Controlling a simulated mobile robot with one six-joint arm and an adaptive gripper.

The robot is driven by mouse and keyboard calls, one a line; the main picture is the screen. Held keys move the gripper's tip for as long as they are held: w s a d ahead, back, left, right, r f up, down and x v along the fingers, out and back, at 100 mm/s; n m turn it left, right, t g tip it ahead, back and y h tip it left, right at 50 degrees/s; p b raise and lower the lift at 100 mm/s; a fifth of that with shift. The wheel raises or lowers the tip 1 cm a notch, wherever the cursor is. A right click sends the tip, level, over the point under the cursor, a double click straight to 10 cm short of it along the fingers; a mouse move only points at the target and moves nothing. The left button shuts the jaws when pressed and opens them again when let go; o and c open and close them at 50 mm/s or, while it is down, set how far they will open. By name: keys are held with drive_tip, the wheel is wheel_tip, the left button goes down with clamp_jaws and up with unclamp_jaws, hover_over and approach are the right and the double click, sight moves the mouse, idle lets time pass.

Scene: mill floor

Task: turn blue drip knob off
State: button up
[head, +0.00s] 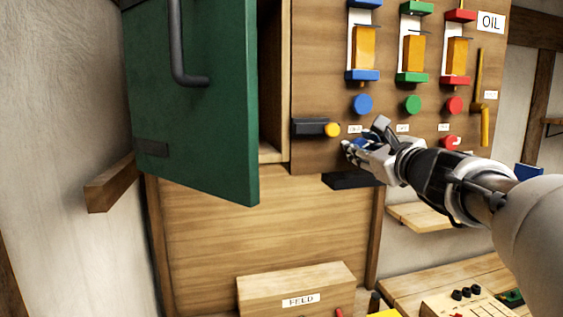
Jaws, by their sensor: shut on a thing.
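The wooden oil panel (325,70) carries blue, green and red columns, each with an amber-filled glass. A round blue knob (362,104) shows plainly below the blue glass. Under it, below a small white label, a lower blue knob (364,142) is mostly hidden by my gripper. My gripper (353,148) reaches in from the right and is shut on this lower blue knob. The knob's turn angle cannot be read behind the fingers.
A green cabinet door (200,100) stands open at left. A yellow-tipped black handle (318,128) sticks out just left of my gripper. A green knob (413,104), a red knob (454,105), a lower red knob (451,142) and a yellow lever (484,125) are to the right. A dark ledge (350,181) lies below.

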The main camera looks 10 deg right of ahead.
drive_tip(key=n+b, duration=0.6)
drive_tip(key=shift+a+f+n+b, duration=0.1)
drive_tip(key=shift+f+n+b, duration=0.1)
drive_tip(key=shift+n+b, duration=0.15)
drive_tip(key=n+b, duration=0.5)
drive_tip(key=n, duration=0.1)
idle(0.4)
drive_tip(key=o, duration=1)
drive_tip(key=shift+o, duration=0.2)
drive_tip(key=shift+s, duration=0.15)
drive_tip(key=s, duration=0.7)
drive_tip(key=shift+s, duration=0.2)
